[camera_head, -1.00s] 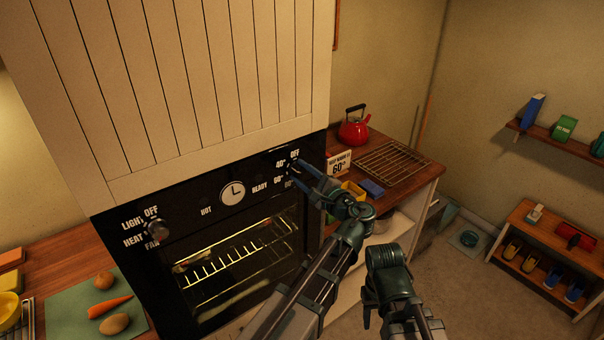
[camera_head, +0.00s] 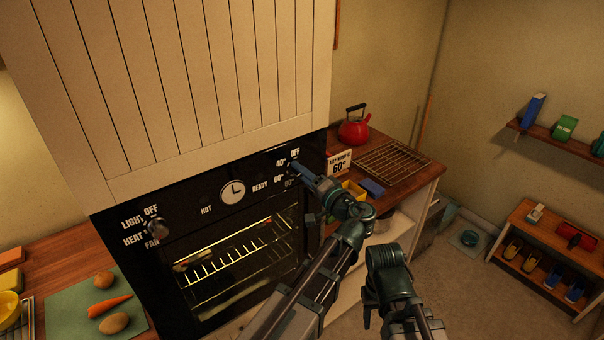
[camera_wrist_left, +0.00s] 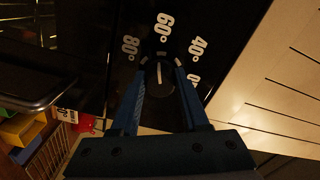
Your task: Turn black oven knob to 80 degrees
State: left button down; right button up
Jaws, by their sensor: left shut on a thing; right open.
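The black oven knob (camera_wrist_left: 156,78) sits between the two blue fingers of my left gripper (camera_wrist_left: 160,66) in the left wrist view. Its white line points about at the 60° label (camera_wrist_left: 164,25); the 80° label (camera_wrist_left: 129,48) is to the left and the 40° label (camera_wrist_left: 198,49) to the right. My left gripper (camera_head: 297,167) is shut on the knob at the right end of the black oven panel (camera_head: 190,204) in the head view; there the gripper hides the knob. My right gripper (camera_head: 370,312) hangs low, away from the oven; its fingers are hard to make out.
Another knob (camera_head: 157,228) is at the panel's left, beside the clock (camera_head: 233,191). The oven door (camera_head: 235,265) is below.

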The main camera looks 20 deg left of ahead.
pick_arm(q)
jog(key=shift+f+n, duration=0.15)
jog(key=shift+n, duration=1.85)
jog(key=shift+f+n, duration=0.1)
jog(key=shift+n, duration=1.9)
jog(key=shift+c, duration=2)
grip_release()
jog(key=shift+r, duration=0.1)
jog(key=shift+d, duration=0.1)
